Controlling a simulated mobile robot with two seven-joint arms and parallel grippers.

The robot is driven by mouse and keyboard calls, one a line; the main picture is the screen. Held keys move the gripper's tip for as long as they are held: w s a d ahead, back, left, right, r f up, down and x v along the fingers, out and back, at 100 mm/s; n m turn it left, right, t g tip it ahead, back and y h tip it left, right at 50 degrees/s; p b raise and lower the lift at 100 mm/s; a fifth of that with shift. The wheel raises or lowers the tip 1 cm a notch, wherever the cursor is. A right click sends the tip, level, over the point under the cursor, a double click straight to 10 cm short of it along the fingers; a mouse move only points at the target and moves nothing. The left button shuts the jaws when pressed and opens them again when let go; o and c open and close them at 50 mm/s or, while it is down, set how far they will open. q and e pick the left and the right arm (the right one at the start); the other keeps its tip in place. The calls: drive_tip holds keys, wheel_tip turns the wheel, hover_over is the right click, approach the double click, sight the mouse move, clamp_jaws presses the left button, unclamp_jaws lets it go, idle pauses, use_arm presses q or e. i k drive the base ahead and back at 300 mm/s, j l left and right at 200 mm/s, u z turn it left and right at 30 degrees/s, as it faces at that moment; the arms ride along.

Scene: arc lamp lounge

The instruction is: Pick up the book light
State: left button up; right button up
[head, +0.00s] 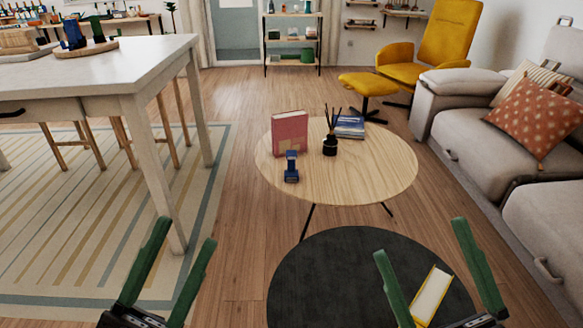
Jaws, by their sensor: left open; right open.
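A small dark blue object (291,167), which looks like the book light, stands near the front left edge of the round wooden coffee table (375,180). It is just in front of an upright pinkish-red book (290,133). My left gripper (183,235) is open and empty, nearer to me and to the left of the coffee table. My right gripper (420,240) is open and empty, over the dark round rug in front of the table. Both grippers are well apart from the blue object.
A black reed diffuser (330,146) and stacked books (349,127) share the coffee table. A yellow-edged pale object (432,295) shows between my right fingers. A white table (130,65) stands left, a grey sofa (465,130) right. Wooden floor (240,215) is clear left of the coffee table.

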sight(289, 177)
drive_tip(key=j, duration=0.6)
drive_tip(key=i+j, duration=0.1)
drive_tip(key=j, duration=0.2)
drive_tip(key=i+j+u, duration=0.1)
drive_tip(key=j, duration=0.2)
drive_tip(key=i+j, duration=0.1)
drive_tip(key=j, duration=0.2)
drive_tip(key=i+j+u, duration=0.1)
drive_tip(key=i, duration=0.4)
drive_tip(key=i+j+u, duration=0.15)
drive_tip(key=i, duration=0.35)
drive_tip(key=i+l, duration=0.15)
drive_tip(key=i, duration=0.2)
